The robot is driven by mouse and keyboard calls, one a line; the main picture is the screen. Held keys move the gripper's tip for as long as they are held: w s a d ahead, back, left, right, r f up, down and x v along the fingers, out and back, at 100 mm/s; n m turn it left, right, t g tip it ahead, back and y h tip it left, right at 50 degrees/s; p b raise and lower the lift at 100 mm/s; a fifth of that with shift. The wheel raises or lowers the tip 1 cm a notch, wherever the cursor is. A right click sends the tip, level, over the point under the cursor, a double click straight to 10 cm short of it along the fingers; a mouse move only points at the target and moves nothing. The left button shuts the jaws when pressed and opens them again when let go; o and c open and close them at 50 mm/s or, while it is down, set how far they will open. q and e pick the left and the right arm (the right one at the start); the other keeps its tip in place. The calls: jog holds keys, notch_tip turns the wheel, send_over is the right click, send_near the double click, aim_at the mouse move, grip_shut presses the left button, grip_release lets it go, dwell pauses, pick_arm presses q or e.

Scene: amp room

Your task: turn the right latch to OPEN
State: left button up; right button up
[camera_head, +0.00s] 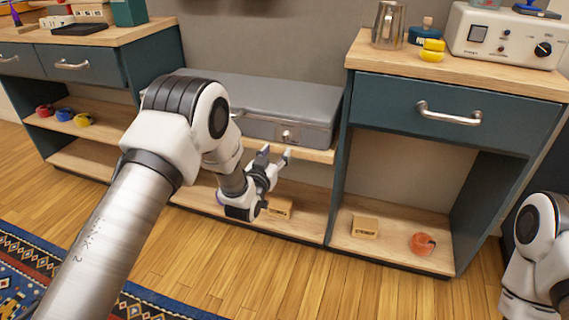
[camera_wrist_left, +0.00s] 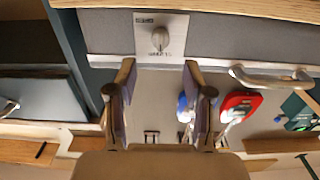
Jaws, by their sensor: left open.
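A grey case (camera_head: 245,95) lies on the shelf between the two cabinets. Its right latch (camera_head: 287,135) is a small knob on a light plate at the right part of the front. In the left wrist view the latch knob (camera_wrist_left: 160,39) stands out from its plate, with small lettering above and below too blurred to read. My left gripper (camera_head: 273,154) is open and empty, just in front of and below the latch. In the left wrist view its two fingertips (camera_wrist_left: 159,65) are spread to either side of the knob's line, apart from it. My right gripper is out of view.
A metal handle (camera_wrist_left: 272,77) shows right of the latch in the left wrist view. The wooden shelf edge (camera_head: 310,154) runs below the case. Dark teal cabinets flank it, the right one with a drawer handle (camera_head: 449,114). Wooden blocks (camera_head: 364,227) sit on lower shelves.

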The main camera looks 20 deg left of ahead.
aim_at(284, 137)
pick_arm(q)
jog(key=w+b, duration=0.2)
jog(key=w, duration=0.4)
jog(key=shift+w+d, duration=0.1)
jog(key=shift+w, duration=0.3)
jog(key=shift+w+r, duration=0.2)
jog(key=shift+w, duration=0.2)
grip_shut()
